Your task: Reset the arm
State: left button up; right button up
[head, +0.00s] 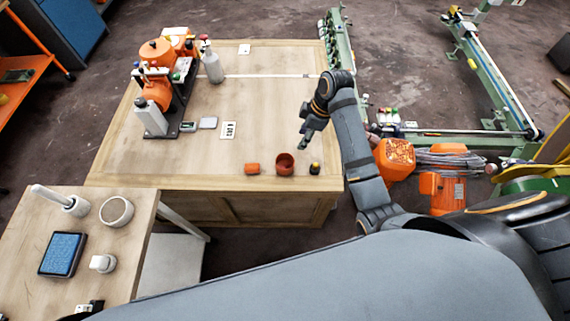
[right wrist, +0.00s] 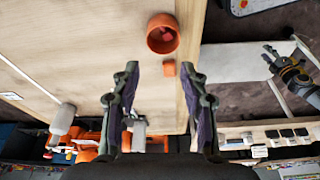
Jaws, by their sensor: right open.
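My right gripper (head: 309,138) hangs over the right part of the wooden table, behind a red-brown round cup (head: 285,164). In the right wrist view my right gripper (right wrist: 160,75) has its two fingers wide apart, with nothing between them. The cup (right wrist: 162,34) shows beyond the fingertips with something reddish inside, and a small orange block (right wrist: 169,68) sits near it. A dark gripper (right wrist: 285,62) at the right of that view looks like my left one; its jaws are too small to read. In the head view only a dark bit shows at the bottom left.
The wooden table (head: 270,110) also holds an orange machine (head: 160,60), a grey bottle (head: 213,66), a white card (head: 228,130) and a small yellow-black item (head: 315,168). A side table (head: 25,225) carries a blue pad (head: 62,254) and white cups. Green-framed machinery (head: 490,75) stands right.

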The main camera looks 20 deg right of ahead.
dwell(0.5)
jog(key=s+d+m+t+h, duration=0.1)
jog(key=s+d+m+h, duration=0.15)
jog(key=s+m, duration=0.5)
jog(key=s+d+m+t+h, duration=0.1)
jog(key=s+d+m, duration=0.3)
jog(key=s, duration=0.6)
jog(key=s+d+f+m+g, duration=0.1)
jog(key=s+f, duration=0.1)
jog(key=f, duration=1.2)
jog(key=s+d+f, duration=0.1)
jog(key=s+f, duration=0.1)
jog(key=f, duration=1.3)
jog(key=s+f+g, duration=0.1)
jog(key=s+f, duration=1.3)
jog(key=s, duration=0.3)
jog(key=shift+s+d, duration=0.15)
jog(key=shift+d, duration=0.3)
jog(key=shift+m, duration=0.35)
